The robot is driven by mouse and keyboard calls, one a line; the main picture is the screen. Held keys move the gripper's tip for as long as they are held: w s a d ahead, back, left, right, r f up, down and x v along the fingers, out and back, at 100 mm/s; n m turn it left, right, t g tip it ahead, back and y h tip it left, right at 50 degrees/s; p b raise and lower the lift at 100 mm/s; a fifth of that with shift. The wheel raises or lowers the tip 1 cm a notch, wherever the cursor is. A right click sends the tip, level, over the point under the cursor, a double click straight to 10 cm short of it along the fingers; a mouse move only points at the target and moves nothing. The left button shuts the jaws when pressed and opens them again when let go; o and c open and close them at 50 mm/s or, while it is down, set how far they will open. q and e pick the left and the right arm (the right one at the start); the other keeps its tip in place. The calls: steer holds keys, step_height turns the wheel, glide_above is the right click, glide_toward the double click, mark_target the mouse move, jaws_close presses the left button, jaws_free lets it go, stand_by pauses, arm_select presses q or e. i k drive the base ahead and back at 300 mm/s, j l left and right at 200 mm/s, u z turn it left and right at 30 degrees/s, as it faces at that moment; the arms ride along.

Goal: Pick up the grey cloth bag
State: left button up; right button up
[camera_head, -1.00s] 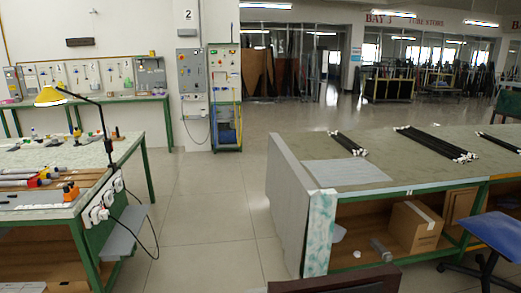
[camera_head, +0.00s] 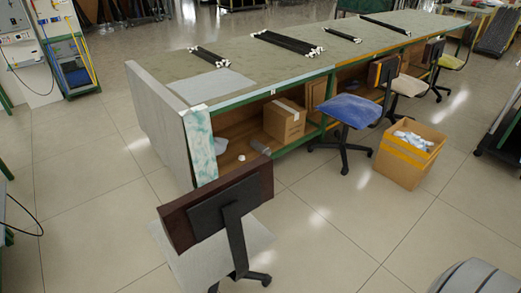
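I cannot make out a grey cloth bag for certain. A rounded grey object with dark bands (camera_head: 474,279) shows at the bottom right corner, cut off by the picture edge; I cannot tell what it is. A small grey item (camera_head: 259,147) lies on the lower shelf of the long bench (camera_head: 225,103), too small to identify. Neither of my grippers is in view.
A chair with a dark backrest (camera_head: 222,205) stands in front. A blue chair (camera_head: 349,110) and an open cardboard box (camera_head: 408,155) with pale contents stand by the bench. A closed carton (camera_head: 284,121) sits on its shelf. Tiled floor (camera_head: 330,215) is clear between.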

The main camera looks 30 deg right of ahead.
mark_target(259, 148)
steer(key=i+l, duration=0.2)
steer(key=l, duration=0.2)
steer(key=i+l, duration=0.2)
steer(key=l, duration=0.2)
steer(key=i+l, duration=0.15)
steer(key=l, duration=0.3)
steer(key=i+l+z, duration=0.1)
steer(key=l, duration=0.3)
steer(key=i+l, duration=0.5)
steer(key=l, duration=0.3)
steer(key=i+l, duration=0.2)
steer(key=l, duration=0.2)
